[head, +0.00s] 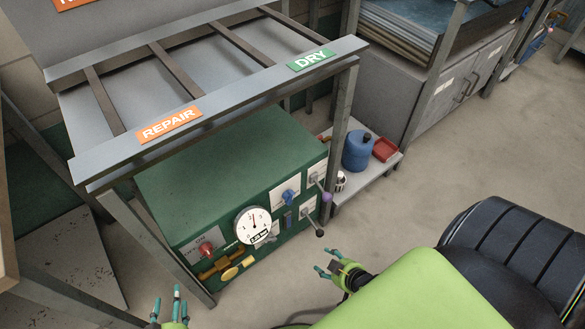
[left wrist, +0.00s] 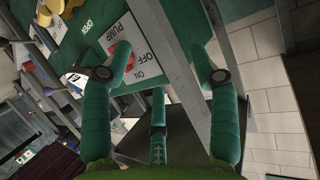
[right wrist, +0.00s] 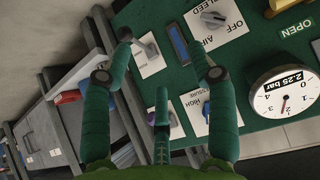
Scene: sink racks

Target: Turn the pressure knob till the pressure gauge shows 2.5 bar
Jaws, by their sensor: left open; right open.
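The round white pressure gauge (head: 253,224) is on the front of the green panel box. Its display reads 2.25 bar, also legible in the right wrist view (right wrist: 285,92). A blue knob (head: 289,197) on a white plate is right of the gauge. In the right wrist view a blue knob (right wrist: 206,111) sits on a plate lettered HIGH, partly hidden by a finger; it looks like the pressure knob. My right gripper (head: 335,266) is open and empty, apart from the panel's right front. My left gripper (head: 170,308) is open and empty near the frame's lower left.
A red pump knob (head: 206,249), yellow handles (head: 228,272), a purple-tipped lever (head: 327,197) and a black-tipped lever (head: 320,232) project from the panel. A metal rack leg (head: 340,140) stands at the right. A shelf holds a blue canister (head: 357,150). Floor at right is clear.

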